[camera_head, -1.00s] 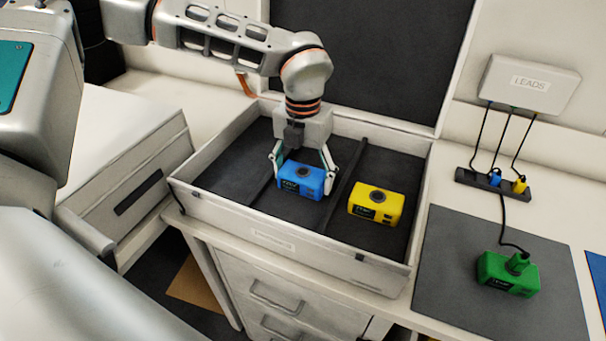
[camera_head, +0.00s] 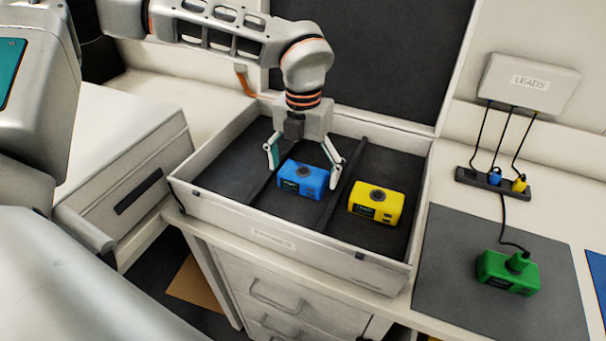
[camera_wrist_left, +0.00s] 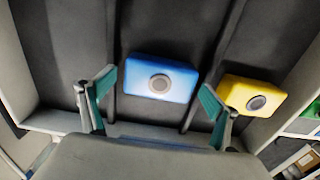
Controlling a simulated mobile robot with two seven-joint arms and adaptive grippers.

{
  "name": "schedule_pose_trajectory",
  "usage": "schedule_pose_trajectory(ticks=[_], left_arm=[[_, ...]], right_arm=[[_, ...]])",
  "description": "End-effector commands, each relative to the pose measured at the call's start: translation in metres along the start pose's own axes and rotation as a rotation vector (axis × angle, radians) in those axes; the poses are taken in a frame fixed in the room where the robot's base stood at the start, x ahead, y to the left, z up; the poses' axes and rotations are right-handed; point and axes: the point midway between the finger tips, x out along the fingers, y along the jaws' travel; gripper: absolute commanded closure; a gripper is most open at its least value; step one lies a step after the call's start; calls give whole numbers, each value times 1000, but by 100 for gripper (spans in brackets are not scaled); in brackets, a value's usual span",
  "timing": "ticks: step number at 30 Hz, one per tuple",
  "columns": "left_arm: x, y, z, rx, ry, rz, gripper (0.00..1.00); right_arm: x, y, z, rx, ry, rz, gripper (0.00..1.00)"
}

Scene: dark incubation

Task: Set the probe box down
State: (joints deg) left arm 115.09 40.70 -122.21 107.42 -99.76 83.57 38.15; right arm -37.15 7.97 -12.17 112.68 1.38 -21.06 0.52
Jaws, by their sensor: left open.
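The blue probe box (camera_head: 303,180) sits in the middle compartment of the open case (camera_head: 285,232), between two dark dividers. It also shows in the left wrist view (camera_wrist_left: 178,83). My left gripper (camera_head: 302,168) is open and empty, just above and behind the blue box, its fingers spread to either side. In the left wrist view the fingertips (camera_wrist_left: 156,90) are apart from the box. A yellow probe box (camera_head: 376,204) sits in the right compartment. A green probe box (camera_head: 508,274) stands on the grey mat (camera_head: 450,290) with a lead plugged into its top. My right gripper is not in view.
The left compartment (camera_head: 232,165) is empty. A white leads box (camera_head: 530,85) hangs on the wall, its leads running to a dark rack (camera_head: 480,181). The case's raised walls and dividers surround the gripper. Drawers stand below.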

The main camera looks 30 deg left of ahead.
Motion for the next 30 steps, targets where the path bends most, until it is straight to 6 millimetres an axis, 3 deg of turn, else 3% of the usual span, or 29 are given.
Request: schedule_pose_trajectory(ticks=[9,15,21,30], left_arm=[[-65,0,1,-2,-3,-1,11],[-95,0,1,0,-3,0,11],[-106,0,0,2,0,0,11],[-106,0,0,1,0,0,11]], right_arm=[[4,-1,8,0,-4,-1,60],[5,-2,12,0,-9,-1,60],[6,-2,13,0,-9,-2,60],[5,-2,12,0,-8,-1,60]])
